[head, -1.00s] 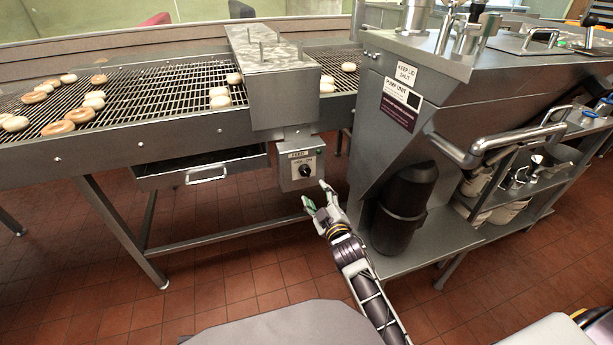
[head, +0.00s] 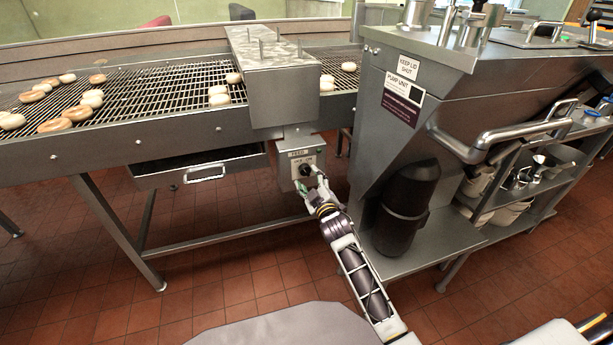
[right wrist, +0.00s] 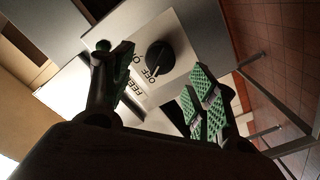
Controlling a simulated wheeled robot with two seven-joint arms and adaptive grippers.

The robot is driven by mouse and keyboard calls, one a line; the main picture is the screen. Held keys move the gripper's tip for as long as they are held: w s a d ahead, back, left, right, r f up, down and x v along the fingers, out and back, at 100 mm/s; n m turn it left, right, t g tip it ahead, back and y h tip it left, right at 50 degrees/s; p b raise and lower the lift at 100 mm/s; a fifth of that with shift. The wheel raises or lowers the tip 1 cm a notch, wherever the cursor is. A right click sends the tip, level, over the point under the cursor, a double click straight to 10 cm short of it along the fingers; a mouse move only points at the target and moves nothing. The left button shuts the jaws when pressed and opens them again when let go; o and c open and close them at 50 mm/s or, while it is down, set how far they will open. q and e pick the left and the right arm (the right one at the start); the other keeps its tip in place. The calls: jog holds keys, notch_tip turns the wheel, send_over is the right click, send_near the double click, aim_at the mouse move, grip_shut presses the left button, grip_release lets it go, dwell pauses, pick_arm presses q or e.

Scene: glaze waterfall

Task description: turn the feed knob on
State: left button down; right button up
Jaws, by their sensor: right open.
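The feed knob (head: 305,171) is a round black knob on the pale face of a small grey control box (head: 286,179) under the conveyor hood. The right wrist view shows the knob (right wrist: 159,57) near the top middle, beside the words OFF, ON and FEED. Its exact setting is hard to read. My right gripper (head: 310,182) is open at the front of the box. In the right wrist view its green-padded fingers (right wrist: 156,75) are spread to either side of the knob, with nothing between them. I cannot tell whether either finger touches it. My left gripper is not in view.
The wire conveyor (head: 150,95) carries several doughnuts above the box. A drawer (head: 200,165) with a handle hangs left of it. The steel pump unit (head: 400,130) and a black cylinder (head: 405,205) stand close on the right. The tiled floor below the box is open.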

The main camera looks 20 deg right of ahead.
aim_at(306, 173)
jog(key=shift+w+b, duration=0.3)
jog(key=shift+w, duration=0.75)
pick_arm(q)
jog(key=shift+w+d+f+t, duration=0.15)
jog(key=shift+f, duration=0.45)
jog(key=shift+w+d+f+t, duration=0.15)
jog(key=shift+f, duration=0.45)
pick_arm(e)
jog(key=shift+w, duration=0.95)
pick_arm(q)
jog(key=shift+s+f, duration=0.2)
pick_arm(e)
jog(key=shift+c, duration=0.5)
